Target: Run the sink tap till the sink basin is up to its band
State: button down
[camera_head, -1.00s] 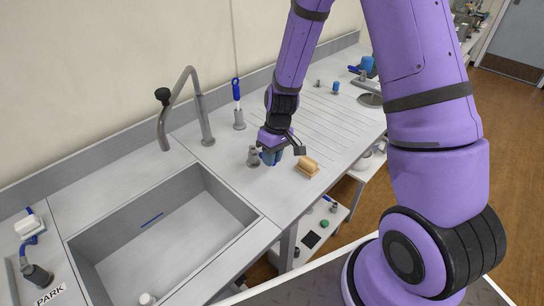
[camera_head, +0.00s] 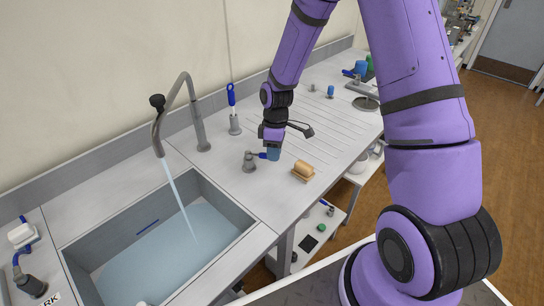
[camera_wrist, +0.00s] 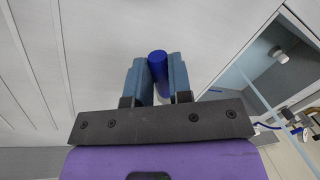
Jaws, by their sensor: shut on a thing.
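The sink tap (camera_head: 199,128) is a grey gooseneck spout, and a water stream (camera_head: 176,196) falls from it into the sink basin (camera_head: 105,237). Pale blue water (camera_head: 165,262) covers the basin floor. The band (camera_head: 147,226) is a short dark blue line on the basin's back wall; the water's edge lies a little below it. My gripper (camera_head: 272,153) is shut on the blue tap lever (camera_head: 262,155), which sticks out from a grey valve (camera_head: 249,163) right of the basin. In the wrist view the blue lever (camera_wrist: 158,66) sits between the two fingers.
A tan block (camera_head: 303,170) lies on the counter just right of my gripper. The ribbed drainboard (camera_head: 325,125) is mostly clear.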

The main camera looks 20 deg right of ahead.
jog(key=w+n, duration=0.1)
jog(key=w+d+n, duration=0.1)
jog(key=n, duration=0.1)
jog(key=shift+w+n+h, duration=0.2)
jog(key=shift+n+h, duration=0.1)
jog(key=shift+w+d+n+h, duration=0.1)
jog(key=shift+w+n+h, duration=0.2)
jog(key=shift+w+n, duration=1.05)
jog(key=shift+s+n, duration=0.2)
jog(key=shift+n, duration=0.15)
jog(key=c, duration=1)
grip_release()
jog(key=shift+c, duration=0.2)
notch_tip(320, 180, up, 11)
jog(key=w, duration=0.2)
jog(key=shift+f, duration=0.2)
